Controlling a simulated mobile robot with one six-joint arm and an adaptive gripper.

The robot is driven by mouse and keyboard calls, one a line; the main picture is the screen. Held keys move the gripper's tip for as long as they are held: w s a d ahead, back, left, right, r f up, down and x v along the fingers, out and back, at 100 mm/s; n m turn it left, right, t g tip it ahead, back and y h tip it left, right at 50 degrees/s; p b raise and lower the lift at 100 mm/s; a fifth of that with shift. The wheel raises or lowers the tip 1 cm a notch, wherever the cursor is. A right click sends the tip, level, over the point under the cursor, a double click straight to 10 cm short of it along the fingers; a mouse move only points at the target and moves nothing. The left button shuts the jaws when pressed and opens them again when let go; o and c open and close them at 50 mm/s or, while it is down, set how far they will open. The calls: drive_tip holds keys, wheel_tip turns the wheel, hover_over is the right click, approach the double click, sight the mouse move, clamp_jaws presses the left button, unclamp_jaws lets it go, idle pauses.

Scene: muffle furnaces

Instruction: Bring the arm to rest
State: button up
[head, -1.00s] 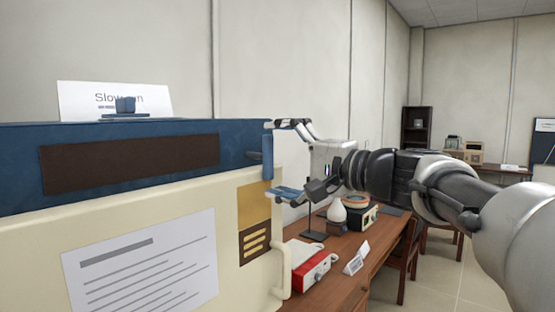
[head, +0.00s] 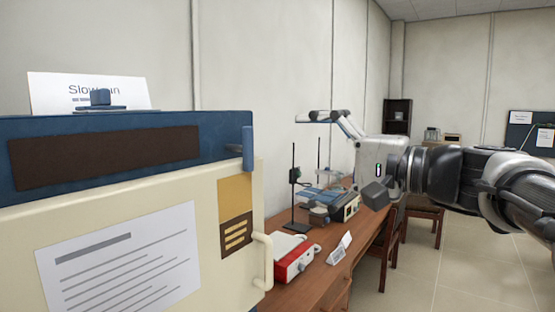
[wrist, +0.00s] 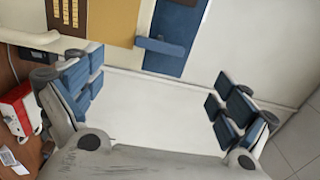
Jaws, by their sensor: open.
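My gripper (head: 308,155) is open and empty in the head view, to the right of the blue and cream furnace (head: 215,160). A gap separates its fingers from the furnace's blue lever (head: 248,148). My arm reaches in from the right edge, roughly level. In the wrist view, the blue-padded fingers of my gripper (wrist: 155,88) are wide apart with nothing between them. The blue lever (wrist: 160,47) shows beyond them at the top. The furnace's front handle (head: 262,262) is cream.
A wooden bench (head: 325,268) carries a red and white device (head: 293,262), a folded card (head: 340,248), a stand (head: 294,190) and other instruments below my gripper. Open floor (head: 465,270) lies at the right.

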drive_tip(key=s+a+f+n+g+h, duration=0.1)
drive_tip(key=s+a+f+g+h, duration=0.15)
drive_tip(key=s+f, duration=0.5)
drive_tip(key=s+a+f+n+g+h, duration=0.1)
drive_tip(key=s+f+g+h, duration=0.2)
drive_tip(key=f, duration=0.8)
drive_tip(key=s+d+f+n+h, duration=0.2)
drive_tip(key=s+d+f+h, duration=0.2)
drive_tip(key=s+f, duration=0.3)
drive_tip(key=s+d+f+n+h, duration=0.3)
drive_tip(key=s+d+f, duration=0.3)
drive_tip(key=s+f, duration=0.2)
wheel_tip(320, 180, down, 2)
drive_tip(key=shift+d+f+g+h, duration=0.2)
drive_tip(key=shift+g+h, duration=0.25)
drive_tip(key=shift+h, duration=0.4)
